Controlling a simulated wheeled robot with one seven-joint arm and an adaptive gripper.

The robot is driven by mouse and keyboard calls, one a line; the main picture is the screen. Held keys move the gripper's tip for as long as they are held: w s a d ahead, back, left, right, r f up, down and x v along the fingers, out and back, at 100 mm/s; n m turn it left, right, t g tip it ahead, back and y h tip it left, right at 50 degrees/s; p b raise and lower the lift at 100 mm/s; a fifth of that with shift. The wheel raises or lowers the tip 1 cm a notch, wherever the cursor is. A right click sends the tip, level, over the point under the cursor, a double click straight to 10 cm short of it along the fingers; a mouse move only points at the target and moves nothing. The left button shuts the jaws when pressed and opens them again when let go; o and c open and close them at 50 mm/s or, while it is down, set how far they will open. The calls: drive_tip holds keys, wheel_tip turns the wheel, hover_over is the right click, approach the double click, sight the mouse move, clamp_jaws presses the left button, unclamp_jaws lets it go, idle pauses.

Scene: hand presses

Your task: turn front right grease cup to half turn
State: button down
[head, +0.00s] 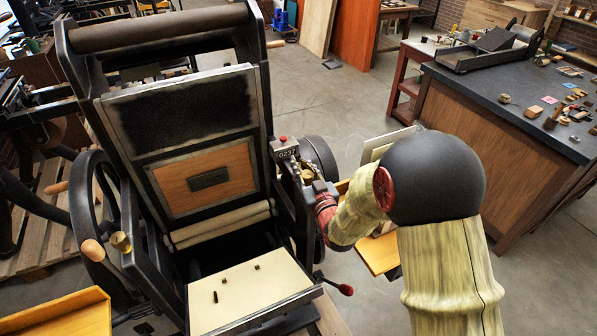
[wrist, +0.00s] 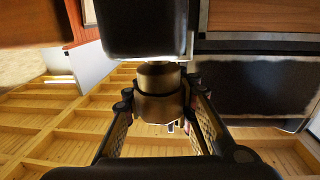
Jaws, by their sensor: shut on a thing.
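The front right grease cup (wrist: 158,78) is a brass, cylindrical cap under a black part of the press in the wrist view. My gripper (wrist: 158,105) has its two fingers on either side of the cup and is shut on it. In the head view my gripper (head: 317,187) is at the right side of the press frame, beside the counter (head: 288,154) reading 0237. My wrist and the frame mostly hide the cup there. I cannot tell the cup's turn angle. Another brass grease cup (head: 120,242) shows on the left side of the press.
The press bed (head: 240,290) carries a few small dark pieces. A handwheel with a wooden handle (head: 93,250) is at left. A red-knobbed lever (head: 345,290) sticks out below my arm. A dark-topped bench (head: 520,100) stands at right, with open floor between.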

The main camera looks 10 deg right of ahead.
drive_tip(key=m+h+b, duration=0.1)
drive_tip(key=m+h, duration=0.1)
drive_tip(key=h, duration=0.1)
drive_tip(key=d+m+h+b, duration=0.1)
drive_tip(key=m+h, duration=0.1)
drive_tip(key=h, duration=0.1)
drive_tip(key=shift+g+b, duration=0.3)
drive_tip(key=shift+s+d+m+g+h, duration=0.1)
drive_tip(key=shift+d+m+g+h, duration=0.25)
drive_tip(key=shift+m+h, duration=0.45)
drive_tip(key=shift+s+d+m+g+h, duration=0.2)
drive_tip(key=shift+m+g+h, duration=0.25)
drive_tip(key=shift+h, duration=0.6)
drive_tip(key=shift+s+d+m+g+h, duration=0.1)
drive_tip(key=shift+d+m+g+h, duration=0.25)
drive_tip(key=shift+m+h, duration=0.45)
drive_tip(key=shift+r+h, duration=0.1)
drive_tip(key=shift+h, duration=0.15)
drive_tip(key=c, duration=1.5)
unclamp_jaws()
drive_tip(key=shift+o, duration=0.5)
drive_tip(key=v, duration=1.2)
